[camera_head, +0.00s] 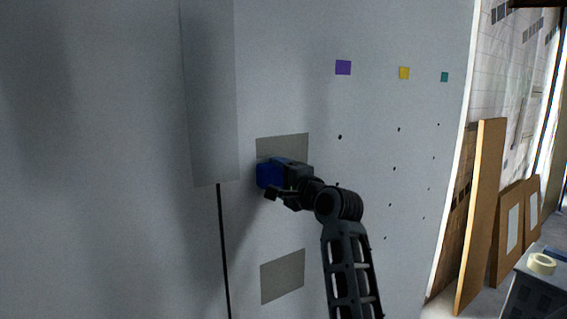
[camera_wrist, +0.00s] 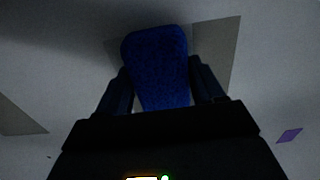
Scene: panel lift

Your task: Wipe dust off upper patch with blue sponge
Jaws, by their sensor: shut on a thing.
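My gripper (camera_head: 275,179) is shut on the blue sponge (camera_head: 268,172). It holds the sponge at the lower left edge of the upper grey patch (camera_head: 283,147) on the wall. In the wrist view the sponge (camera_wrist: 157,60) sits between my two fingers and covers the middle of a grey patch (camera_wrist: 218,55). I cannot tell whether the sponge touches the wall. The lower grey patch (camera_head: 283,276) lies below on the same wall. Single dust specks are too small to tell.
A pale hanging panel (camera_head: 209,95) with a dark rod (camera_head: 223,250) stands left of my gripper. Purple (camera_head: 343,67), yellow (camera_head: 404,73) and teal (camera_head: 444,77) squares and several dark dots mark the wall at right. Wooden boards (camera_head: 482,215) lean farther right.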

